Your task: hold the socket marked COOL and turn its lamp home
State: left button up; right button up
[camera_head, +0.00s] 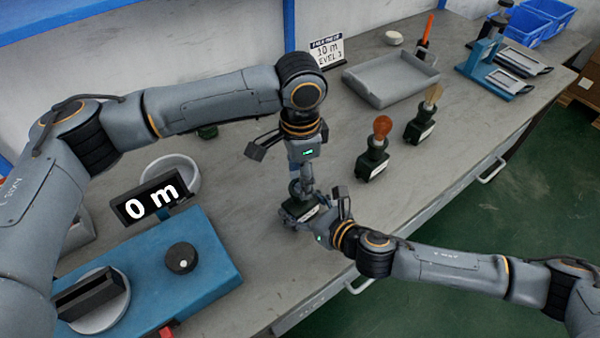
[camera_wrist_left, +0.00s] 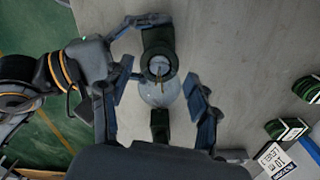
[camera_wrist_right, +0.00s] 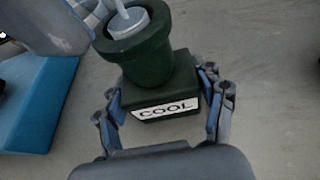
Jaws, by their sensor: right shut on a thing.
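The dark green socket marked COOL (camera_wrist_right: 158,82) is between the fingers of my right gripper (camera_wrist_right: 163,95), which is shut on its square base. Its label faces the right wrist camera. The socket also shows in the left wrist view (camera_wrist_left: 157,42). A clear glass lamp (camera_wrist_left: 160,92) stands at the socket's mouth; its pale metal part (camera_wrist_right: 128,22) shows there in the right wrist view. How deep it sits is unclear. My left gripper (camera_wrist_left: 158,102) is above, its fingers spread on both sides of the glass, with gaps showing.
Sockets with an orange lamp (camera_head: 381,127) and a cream lamp (camera_head: 433,96) stand to the right. A grey tray (camera_head: 385,80) lies behind them. A blue unit with a knob (camera_head: 182,258), a "0 m" display (camera_head: 152,200) and a white bowl (camera_head: 183,165) are at left.

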jog(key=shift+f, duration=0.1)
pick_arm(q)
notch_tip(320, 180, up, 12)
dwell(0.6)
pick_arm(e)
jog(key=o, duration=1.3)
jog(key=shift+s+d, duration=0.1)
